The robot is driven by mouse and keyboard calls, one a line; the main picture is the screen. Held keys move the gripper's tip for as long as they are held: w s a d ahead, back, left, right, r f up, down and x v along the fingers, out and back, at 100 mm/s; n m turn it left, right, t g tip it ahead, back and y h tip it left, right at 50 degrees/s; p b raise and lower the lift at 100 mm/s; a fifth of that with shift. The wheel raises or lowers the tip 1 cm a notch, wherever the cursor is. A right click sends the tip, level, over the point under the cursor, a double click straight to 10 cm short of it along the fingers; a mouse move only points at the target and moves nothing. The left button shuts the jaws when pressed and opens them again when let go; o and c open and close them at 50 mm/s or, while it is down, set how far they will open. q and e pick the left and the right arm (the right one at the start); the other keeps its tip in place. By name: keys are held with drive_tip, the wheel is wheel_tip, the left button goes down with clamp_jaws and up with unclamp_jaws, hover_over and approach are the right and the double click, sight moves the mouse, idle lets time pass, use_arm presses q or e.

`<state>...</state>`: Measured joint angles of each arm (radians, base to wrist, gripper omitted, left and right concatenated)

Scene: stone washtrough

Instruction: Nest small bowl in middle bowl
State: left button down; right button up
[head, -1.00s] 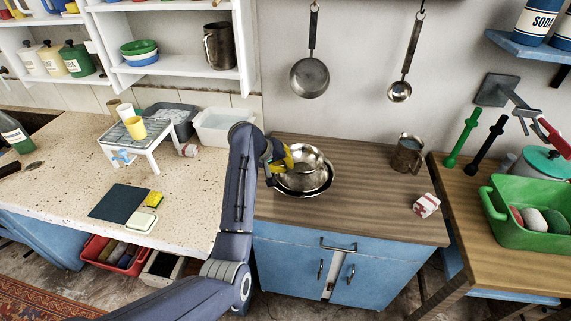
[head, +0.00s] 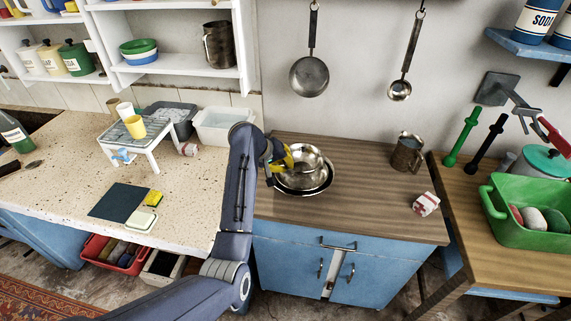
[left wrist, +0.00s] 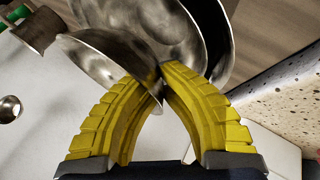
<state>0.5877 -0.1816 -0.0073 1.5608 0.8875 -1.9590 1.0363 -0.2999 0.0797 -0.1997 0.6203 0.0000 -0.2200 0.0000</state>
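The small bowl (head: 309,160) is shiny steel and sits tilted within the outline of a wider steel bowl, the middle bowl (head: 318,185), on the wooden cabinet top. My left gripper (head: 288,160) reaches in from the left, at the small bowl's left edge. In the left wrist view the yellow fingertips (left wrist: 161,75) meet at the rim of the small bowl (left wrist: 95,58), which is pinched between them. Wider steel (left wrist: 190,22) lies behind it. I cannot tell whether the small bowl touches the bowl below. My right gripper is in no view.
A pan (head: 309,77) and a ladle (head: 400,90) hang on the wall behind. The wood in front of the bowls is clear.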

use_arm(q)
drive_tip(key=shift+f, duration=1.3)
idle(0.7)
drive_tip(key=c, duration=2.2)
unclamp_jaws()
drive_tip(key=c, duration=1)
unclamp_jaws()
drive_tip(key=shift+o, duration=0.2)
drive_tip(key=shift+r, duration=3.5)
